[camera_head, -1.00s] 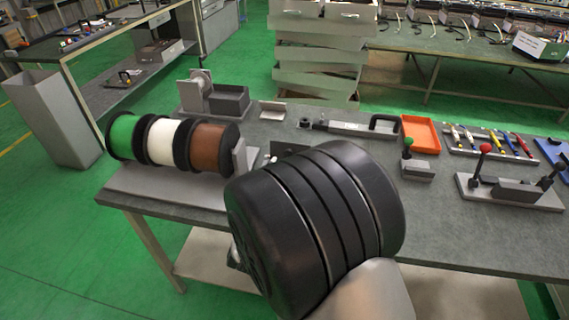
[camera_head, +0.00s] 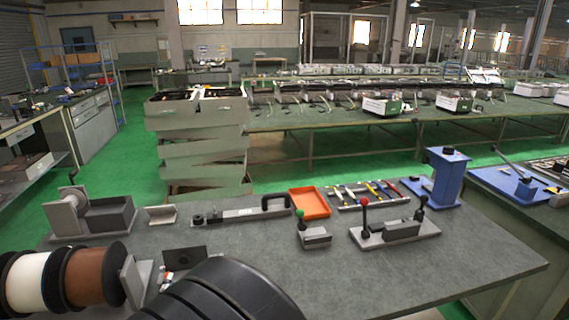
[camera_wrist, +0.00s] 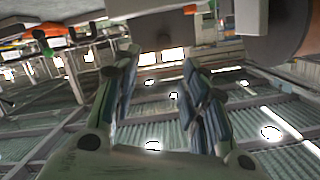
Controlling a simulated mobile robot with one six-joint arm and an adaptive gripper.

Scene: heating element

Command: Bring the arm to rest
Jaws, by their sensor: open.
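A black, ribbed part of my arm shows at the bottom of the head view, in front of the bench's near edge. My gripper (camera_wrist: 158,68) is out of sight there. In the wrist view its two fingers stand apart, open, with nothing between them. That view is upside down, with ceiling lights (camera_wrist: 152,146) low in the picture and bench items along the top. No finger is seen touching anything.
The grey workbench (camera_head: 400,275) holds wire spools (camera_head: 95,277) at left, an orange tray (camera_head: 309,203), screwdrivers (camera_head: 370,193), a red-knobbed lever fixture (camera_head: 395,234) and a blue stand (camera_head: 444,178). Stacked crates (camera_head: 203,150) stand behind. The bench's right front is clear.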

